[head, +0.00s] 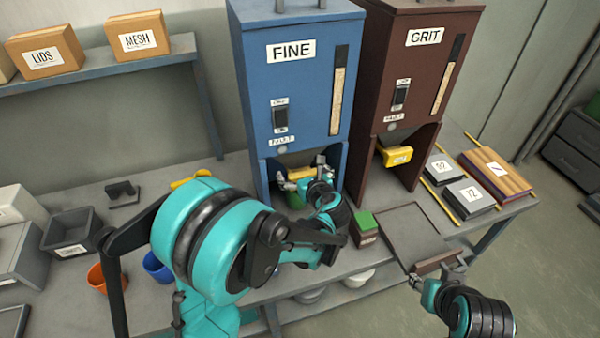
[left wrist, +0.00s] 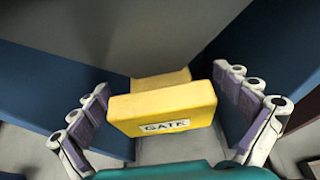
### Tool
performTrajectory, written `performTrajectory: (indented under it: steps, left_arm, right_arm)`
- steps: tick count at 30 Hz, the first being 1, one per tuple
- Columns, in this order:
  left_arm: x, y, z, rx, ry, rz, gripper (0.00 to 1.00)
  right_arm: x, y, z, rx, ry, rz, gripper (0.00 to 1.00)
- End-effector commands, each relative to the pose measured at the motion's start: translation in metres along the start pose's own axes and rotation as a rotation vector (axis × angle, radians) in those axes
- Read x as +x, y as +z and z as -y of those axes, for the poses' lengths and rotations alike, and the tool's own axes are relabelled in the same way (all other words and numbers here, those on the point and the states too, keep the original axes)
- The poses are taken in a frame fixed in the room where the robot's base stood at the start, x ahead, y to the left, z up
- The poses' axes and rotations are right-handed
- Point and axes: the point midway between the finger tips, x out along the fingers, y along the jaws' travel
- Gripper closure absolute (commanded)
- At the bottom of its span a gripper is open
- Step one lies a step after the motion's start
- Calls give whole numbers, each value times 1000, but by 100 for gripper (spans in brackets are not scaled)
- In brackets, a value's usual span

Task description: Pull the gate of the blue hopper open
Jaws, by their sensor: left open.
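The blue hopper (head: 295,110), labelled FINE, stands at the back of the bench. Its yellow gate (head: 299,173) shows in the opening under the body, partly covered by my left gripper (head: 306,183). In the left wrist view the yellow gate block (left wrist: 160,106), labelled GATE, sits between the spread fingers of my left gripper (left wrist: 165,112). Gaps show between the block and the fingers on both sides. My right gripper (head: 440,276) is at the lower right by a brown piece at the edge of a dark flat tray (head: 405,228); its grip is unclear.
The brown GRIT hopper (head: 418,80) stands close on the right, with its own yellow gate (head: 396,156). A small green-topped box (head: 365,226) is near the bench front. Labelled plates (head: 470,194) lie at right. Orange (head: 96,278) and blue (head: 157,267) cups are at left.

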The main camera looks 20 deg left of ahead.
Motion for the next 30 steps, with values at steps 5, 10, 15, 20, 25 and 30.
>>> performTrajectory:
  steps: [5,10,15,20,25,30]
  left_arm:
    - [8,0,0,0,0,0,0]
    - [8,1,0,0,-1,0,0]
    - [8,1,0,-1,-1,0,37]
    - [8,1,0,-1,-1,0,75]
    - [8,1,0,-1,0,0,76]
    - [3,-2,1,-1,-2,0,77]
  right_arm:
    - [2,1,0,0,0,0,60]
    - [2,1,0,0,0,0,60]
    - [2,1,0,0,0,0,60]
    - [2,1,0,0,0,0,60]
    - [2,1,0,0,0,0,60]
    - [2,1,0,0,0,0,60]
